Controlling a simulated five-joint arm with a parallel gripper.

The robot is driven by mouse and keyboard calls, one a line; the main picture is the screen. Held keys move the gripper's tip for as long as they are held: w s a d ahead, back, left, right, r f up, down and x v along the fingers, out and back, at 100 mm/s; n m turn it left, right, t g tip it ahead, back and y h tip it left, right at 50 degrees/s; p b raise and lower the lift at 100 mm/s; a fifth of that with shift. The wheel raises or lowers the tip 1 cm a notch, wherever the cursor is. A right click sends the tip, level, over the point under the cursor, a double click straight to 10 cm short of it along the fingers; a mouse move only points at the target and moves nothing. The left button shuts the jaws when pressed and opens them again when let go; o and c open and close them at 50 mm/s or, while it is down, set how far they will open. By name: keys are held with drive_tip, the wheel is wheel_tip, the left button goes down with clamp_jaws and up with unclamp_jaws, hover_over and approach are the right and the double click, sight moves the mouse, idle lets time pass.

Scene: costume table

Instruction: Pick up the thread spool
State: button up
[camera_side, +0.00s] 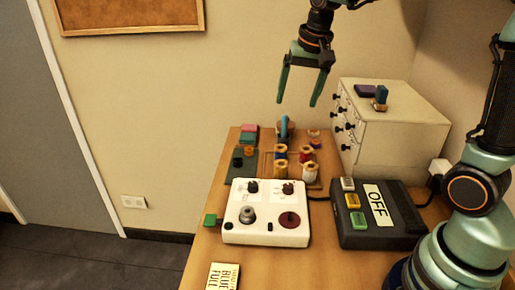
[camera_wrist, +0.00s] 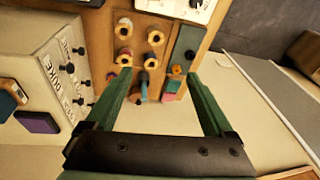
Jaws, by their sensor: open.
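My gripper (camera_side: 297,103) is open and empty, pointing down above the far part of the wooden table. Several thread spools with pale wooden ends stand below it. In the wrist view, spools such as this one (camera_wrist: 151,63) show beyond the open fingertips (camera_wrist: 157,76). Nothing lies between the fingers at their height. Which spool the task means, I cannot tell.
A white control box (camera_side: 266,232) and a black box marked OFF (camera_side: 365,237) stand nearer the front. A cream drawer cabinet (camera_side: 400,125) stands right of the spools. A blue-handled object (camera_side: 284,126) stands behind them. A dark green mat (camera_side: 239,169) lies left.

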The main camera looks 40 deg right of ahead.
drive_tip(key=w+d+f+m+g, duration=0.1)
drive_tip(key=w+d+f+m, duration=0.25)
drive_tip(key=w, duration=0.25)
drive_tip(key=m+g, duration=0.2)
drive_tip(key=m, duration=0.3)
approach(281, 152)
drive_tip(key=w+d, duration=0.2)
drive_tip(key=f, duration=1.1)
drive_tip(key=shift+s+f, duration=0.2)
drive_tip(key=shift+f, duration=0.1)
clamp_jaws()
drive_tip(key=shift+r, duration=0.1)
wheel_tip(281, 152, up, 20)
